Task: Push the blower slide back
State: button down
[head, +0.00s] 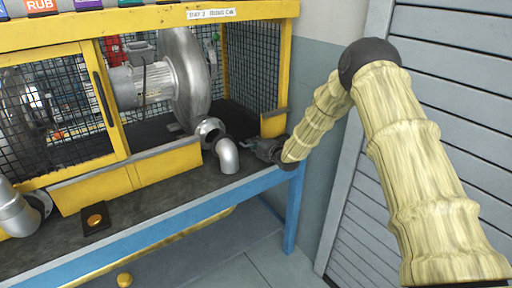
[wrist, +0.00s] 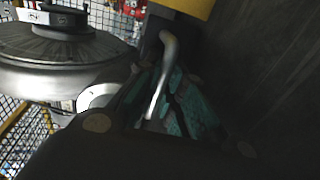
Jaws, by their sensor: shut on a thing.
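The grey blower (head: 190,80), with its round housing and ribbed motor, sits inside the yellow mesh cage; its housing also shows at the left of the wrist view (wrist: 60,62). My gripper (head: 266,150) is low at the cage's right front corner, by the bench end. In the wrist view, its teal-padded fingers (wrist: 168,95) are closed around a bent grey metal handle (wrist: 168,48), which I take to be the slide's handle. The handle's lower end is between the pads. The slide body is hidden or too dark to make out.
A silver elbow pipe (head: 228,157) stands on the bench just left of my gripper. The blue bench edge (head: 190,215) runs in front. A grey slatted shutter (head: 440,60) is at the right.

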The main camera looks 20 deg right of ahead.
jog(key=shift+w+r, duration=0.15)
jog(key=shift+r, duration=0.05)
jog(key=c, duration=1.9)
grip_release()
jog(key=o, duration=0.4)
jog(key=shift+w+a+f, duration=0.1)
jog(key=shift+c, duration=0.2)
jog(key=v, duration=1.2)
jog(key=shift+f, duration=0.15)
